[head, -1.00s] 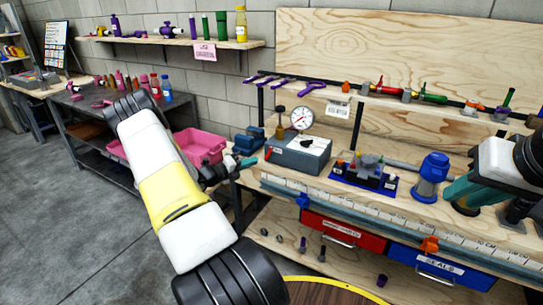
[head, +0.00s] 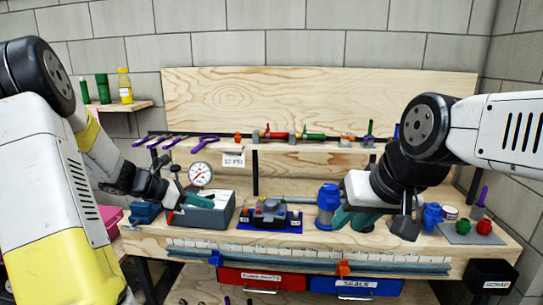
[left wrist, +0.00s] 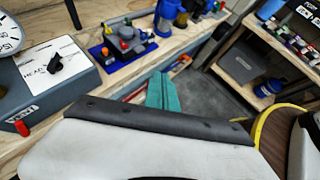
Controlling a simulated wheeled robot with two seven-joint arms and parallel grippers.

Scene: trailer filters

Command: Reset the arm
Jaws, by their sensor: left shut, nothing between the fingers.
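My left gripper (head: 182,205) has teal fingers and hangs at the left end of the workbench, in front of the grey test box (head: 210,212) in the head view. In the left wrist view its teal fingers (left wrist: 163,93) are together with nothing between them. My right arm comes in from the right.
A round gauge (head: 200,174) stands at the grey box. A grey fixture on a blue mat (head: 290,226) sits mid-bench. Below are a red drawer (head: 262,279) and a blue drawer (head: 355,286). A black scrap bin (head: 490,275) is at right.

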